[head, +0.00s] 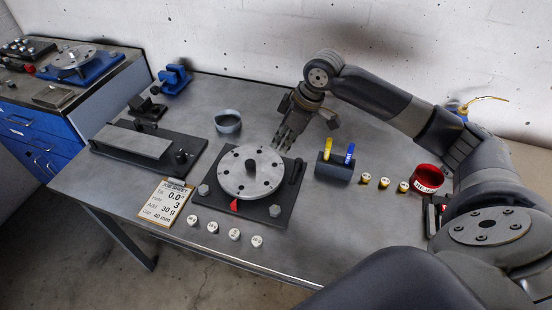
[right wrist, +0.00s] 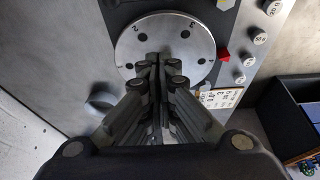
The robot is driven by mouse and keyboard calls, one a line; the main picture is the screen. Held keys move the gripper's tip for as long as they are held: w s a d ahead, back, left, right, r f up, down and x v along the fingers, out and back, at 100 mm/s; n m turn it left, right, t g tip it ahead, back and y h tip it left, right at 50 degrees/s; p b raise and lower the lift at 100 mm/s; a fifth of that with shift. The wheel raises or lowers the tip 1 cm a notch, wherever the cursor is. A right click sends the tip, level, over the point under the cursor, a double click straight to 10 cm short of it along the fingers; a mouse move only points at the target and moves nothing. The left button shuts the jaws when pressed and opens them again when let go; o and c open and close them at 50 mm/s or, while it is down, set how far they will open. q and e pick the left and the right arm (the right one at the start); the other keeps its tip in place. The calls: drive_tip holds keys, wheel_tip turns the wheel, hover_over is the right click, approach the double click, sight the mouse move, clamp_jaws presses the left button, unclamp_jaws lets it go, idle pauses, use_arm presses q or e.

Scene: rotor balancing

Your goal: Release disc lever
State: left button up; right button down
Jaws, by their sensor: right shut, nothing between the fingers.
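A round grey disc (head: 250,172) with several holes and a dark centre knob sits on a dark base plate (head: 216,196). A dark slotted bar, possibly the lever, (head: 297,172) lies at the plate's right side, beside the disc. A red pointer (head: 234,205) is at the disc's front edge. My right gripper (head: 283,146) is shut and empty at the back right of the disc. In the right wrist view the closed fingers (right wrist: 160,72) overlap the disc (right wrist: 192,32) and hide part of it; contact cannot be told. My left gripper is not in view.
A grey bowl (head: 228,122) stands behind the disc. A block with yellow and blue tools (head: 333,172) and a red ring dish (head: 428,179) are to the right. Several small weights (head: 235,234) line the front, near a job sheet (head: 166,201). A scale-like fixture (head: 133,143) is left.

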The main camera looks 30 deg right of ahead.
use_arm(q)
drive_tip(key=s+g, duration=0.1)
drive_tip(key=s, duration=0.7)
use_arm(e)
drive_tip(key=s, duration=0.1)
drive_tip(key=p, duration=0.1)
hover_over(280, 176)
drive_tip(key=x, duration=0.5)
drive_tip(key=shift+s+d+f, duration=0.1)
drive_tip(key=shift+s+f, duration=0.05)
drive_tip(key=shift+s, duration=0.05)
drive_tip(key=x, duration=0.3)
drive_tip(key=shift+w+f+p, duration=0.15)
drive_tip(key=shift+f+p, duration=0.15)
drive_tip(key=shift+f, duration=0.05)
drive_tip(key=shift+s+d+f+p, duration=0.25)
drive_tip(key=shift+s+d+p, duration=0.1)
drive_tip(key=shift+s+d, duration=0.15)
drive_tip(key=shift+s+d+f+p, duration=0.35)
drive_tip(key=shift+s+d, duration=0.1)
drive_tip(key=shift+s, duration=0.1)
drive_tip(key=shift+s+d, duration=0.3)
drive_tip(key=shift+s, duration=0.15)
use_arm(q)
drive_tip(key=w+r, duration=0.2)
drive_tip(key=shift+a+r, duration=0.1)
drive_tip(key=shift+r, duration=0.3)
use_arm(e)
drive_tip(key=shift+f, duration=0.1)
